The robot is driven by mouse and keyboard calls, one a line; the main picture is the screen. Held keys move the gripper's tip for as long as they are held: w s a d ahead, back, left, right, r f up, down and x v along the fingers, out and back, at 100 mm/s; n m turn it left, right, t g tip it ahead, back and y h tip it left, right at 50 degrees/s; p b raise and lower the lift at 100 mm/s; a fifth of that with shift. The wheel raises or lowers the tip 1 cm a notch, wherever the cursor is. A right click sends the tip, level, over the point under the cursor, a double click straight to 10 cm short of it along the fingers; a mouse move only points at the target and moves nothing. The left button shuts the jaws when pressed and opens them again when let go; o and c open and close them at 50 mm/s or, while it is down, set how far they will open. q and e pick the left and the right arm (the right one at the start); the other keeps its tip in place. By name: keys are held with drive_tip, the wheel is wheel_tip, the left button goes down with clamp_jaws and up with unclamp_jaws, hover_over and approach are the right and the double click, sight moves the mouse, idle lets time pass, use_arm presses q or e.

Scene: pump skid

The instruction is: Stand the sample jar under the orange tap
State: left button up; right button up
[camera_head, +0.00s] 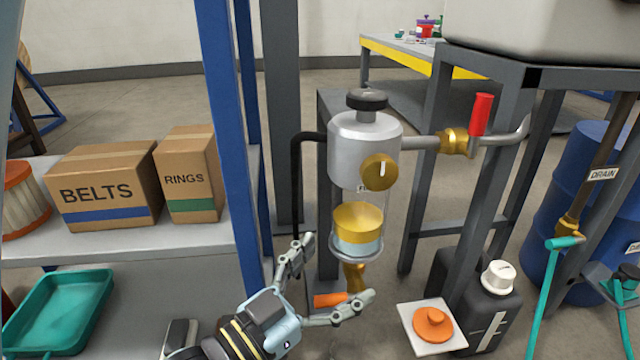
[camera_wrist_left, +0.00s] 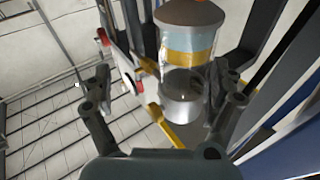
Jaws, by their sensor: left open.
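The orange tap handle (camera_head: 330,300) sticks out left of a brass tap (camera_head: 355,278) beneath the filter bowl (camera_head: 359,232). The bowl holds a yellow layer over a pale blue one; it also shows upside down in the wrist view (camera_wrist_left: 190,40). My left gripper (camera_head: 333,270) is open, its fingers spread in front of and beside the tap, one tip near the orange handle. I cannot tell whether it touches. In the wrist view nothing is clearly held between the fingers. I cannot make out the sample jar in either view. My right gripper is not in view.
A white square plate with an orange knobbed disc (camera_head: 432,325) lies right of the tap, beside a black jug (camera_head: 475,300). Frame posts (camera_head: 440,170) stand close behind. On the left are a shelf (camera_head: 90,255), boxes (camera_head: 105,186) and a teal tray (camera_head: 60,310).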

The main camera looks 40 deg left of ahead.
use_arm(q)
drive_tip(key=s+d+r+t, duration=0.1)
drive_tip(key=s+r, duration=0.1)
drive_tip(key=r, duration=0.7)
drive_tip(key=s+r+m+t+h, duration=0.1)
drive_tip(key=s+r+t, duration=0.1)
drive_tip(key=r, duration=0.8)
drive_tip(key=shift+d+r+h, duration=0.3)
drive_tip(key=shift+d, duration=0.1)
drive_tip(key=shift+s, duration=0.1)
